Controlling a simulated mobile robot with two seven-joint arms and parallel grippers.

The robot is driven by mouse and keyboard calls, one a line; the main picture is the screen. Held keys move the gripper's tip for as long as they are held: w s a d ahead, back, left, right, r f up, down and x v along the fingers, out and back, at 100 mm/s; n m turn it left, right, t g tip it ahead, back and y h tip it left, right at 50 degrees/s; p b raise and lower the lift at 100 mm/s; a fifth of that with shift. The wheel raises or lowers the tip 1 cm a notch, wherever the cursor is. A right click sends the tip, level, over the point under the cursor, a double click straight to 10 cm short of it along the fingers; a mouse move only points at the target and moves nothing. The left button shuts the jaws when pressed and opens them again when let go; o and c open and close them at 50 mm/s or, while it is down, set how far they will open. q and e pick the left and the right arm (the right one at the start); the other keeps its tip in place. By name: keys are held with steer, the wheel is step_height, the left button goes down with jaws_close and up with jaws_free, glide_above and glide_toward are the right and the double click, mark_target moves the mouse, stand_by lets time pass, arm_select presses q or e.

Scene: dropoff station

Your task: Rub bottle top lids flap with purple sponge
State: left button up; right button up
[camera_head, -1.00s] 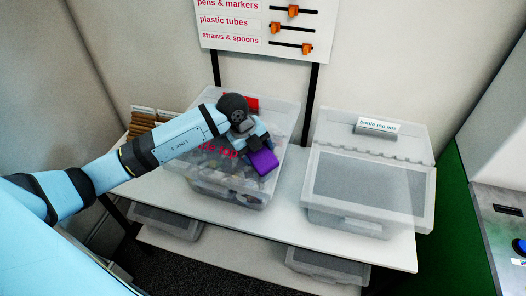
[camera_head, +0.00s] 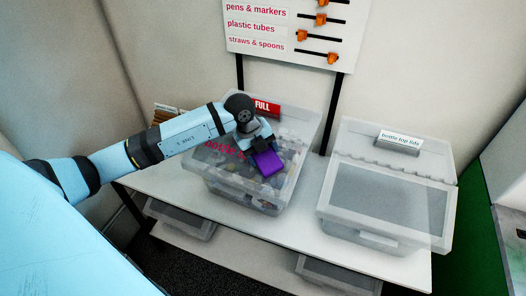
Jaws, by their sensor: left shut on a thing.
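My left gripper (camera_head: 257,146) is shut on the purple sponge (camera_head: 268,163). It holds the sponge over the front part of a clear bin's lid (camera_head: 225,155) with red lettering that my arm partly covers. Whether the sponge touches the lid I cannot tell. Several small lids or similar pieces show through this bin's clear wall. A red "FULL" sign (camera_head: 266,108) stands at its back. A second clear bin (camera_head: 386,200), with a grey label reading "bottle top lids" (camera_head: 400,143), stands to the right with its lid closed. My right gripper is out of view.
Both bins stand on a white table (camera_head: 310,232). More clear bins sit on a lower shelf (camera_head: 338,274). A sign board (camera_head: 290,28) with orange sliders rises behind. Brown sticks (camera_head: 165,116) stand at the back left. A narrow strip of table between the bins is free.

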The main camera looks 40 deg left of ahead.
arm_select(q)
steer(key=r+p, duration=0.1)
steer(key=s+r+p, duration=0.1)
steer(key=r, duration=0.1)
steer(key=s+r+p, duration=0.1)
steer(key=r, duration=0.1)
steer(key=shift+d+p, duration=0.2)
steer(key=shift+p, duration=0.1)
steer(key=shift+r, duration=0.1)
steer(key=shift+r, duration=0.1)
steer(key=shift+s+d+r+p, duration=0.1)
steer(key=shift+s+r+p, duration=0.25)
steer(key=shift+r, duration=0.3)
steer(key=shift+s+d+r+p, duration=0.1)
steer(key=shift+s+r+p, duration=0.15)
steer(key=shift+r, duration=0.4)
steer(key=shift+a, duration=0.1)
